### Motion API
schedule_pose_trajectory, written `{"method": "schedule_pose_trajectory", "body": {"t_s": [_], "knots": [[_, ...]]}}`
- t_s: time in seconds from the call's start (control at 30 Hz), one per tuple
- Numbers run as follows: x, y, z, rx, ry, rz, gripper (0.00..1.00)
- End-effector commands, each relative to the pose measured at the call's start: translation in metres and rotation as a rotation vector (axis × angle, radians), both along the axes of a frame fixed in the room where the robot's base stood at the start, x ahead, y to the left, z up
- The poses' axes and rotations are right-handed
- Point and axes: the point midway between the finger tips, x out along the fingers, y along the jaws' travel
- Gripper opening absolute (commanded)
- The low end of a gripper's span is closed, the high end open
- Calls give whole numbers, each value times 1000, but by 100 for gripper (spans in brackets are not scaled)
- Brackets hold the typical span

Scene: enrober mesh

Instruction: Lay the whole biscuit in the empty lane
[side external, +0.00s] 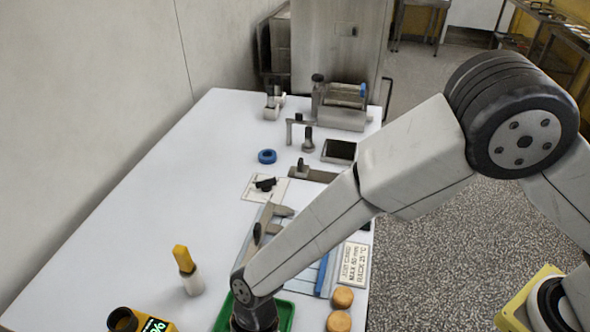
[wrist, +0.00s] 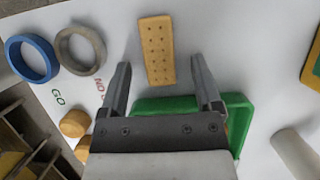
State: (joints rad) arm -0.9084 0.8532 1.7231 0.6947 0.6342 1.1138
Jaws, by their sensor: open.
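The whole biscuit (wrist: 157,50), a tan rectangle with rows of small holes, lies on the white surface beyond the green tray (wrist: 238,115) in the wrist view. My gripper (wrist: 160,62) is open and empty, its two fingers apart on either side of the biscuit's near part. I cannot tell its height above the biscuit. In the side external view my gripper is mostly hidden at the bottom edge, over the green tray (side external: 288,317), and the biscuit is not visible. I cannot make out the empty lane clearly in either view.
Round tan pieces (side external: 343,297) sit right of the tray. A blue ring (wrist: 30,58) and a grey ring (wrist: 80,50) lie by GO markings. A slotted brown structure (wrist: 28,135) is lower left. A yellow-topped white holder (side external: 187,270) stands left; open table lies behind it.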

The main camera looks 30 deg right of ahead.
Motion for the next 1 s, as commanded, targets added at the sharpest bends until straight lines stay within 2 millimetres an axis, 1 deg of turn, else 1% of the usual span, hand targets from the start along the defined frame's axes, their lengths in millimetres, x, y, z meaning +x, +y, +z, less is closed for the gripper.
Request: {"method": "schedule_pose_trajectory", "body": {"t_s": [0.1,0.13,0.17,0.2,0.27,0.3,0.33,0.37,0.77,0.87,1.0], "knots": [[0,0,0,0,0,0,82],[0,0,0,0,0,0,76],[0,0,0,0,0,0,66],[0,0,0,0,0,0,54],[0,0,0,0,0,0,35],[0,0,0,0,0,0,22],[0,0,0,0,0,0,12],[0,0,0,0,0,0,7],[0,0,3,0,0,0,7],[0,0,7,2,0,1,7],[1,1,17,3,-1,-1,7]]}}
